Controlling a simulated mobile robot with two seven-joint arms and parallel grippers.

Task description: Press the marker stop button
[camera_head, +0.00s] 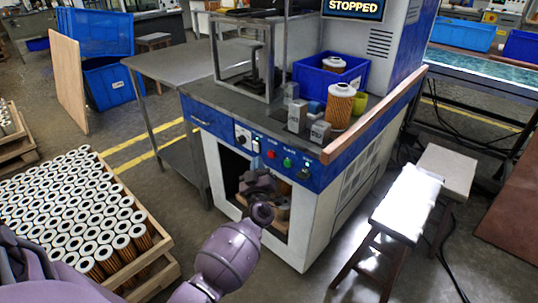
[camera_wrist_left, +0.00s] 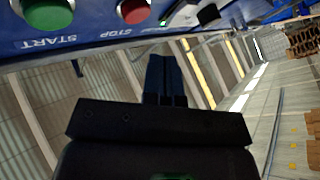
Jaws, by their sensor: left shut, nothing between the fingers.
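The marker machine has a blue front panel (camera_head: 220,125) with a red stop button (camera_head: 271,154) and a green start button (camera_head: 288,162) to its right. In the left wrist view the red button (camera_wrist_left: 134,9), labelled STOP, and the green button (camera_wrist_left: 48,12), labelled START, show at the top edge. My left gripper (camera_head: 257,178) is shut and empty, just below the panel in the head view. Its closed fingertips (camera_wrist_left: 162,62) appear below and to the right of the red button, apart from it in the picture. The screen (camera_head: 353,9) reads STOPPED. My right gripper is not in view.
A dark knob (camera_head: 303,174) sits right of the green button. Filter cartridges (camera_head: 340,105), small grey blocks and a blue bin (camera_head: 318,78) stand on the machine top. A wooden tray (camera_head: 150,258) of many cartridges is at lower left. A stool (camera_head: 407,198) stands right.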

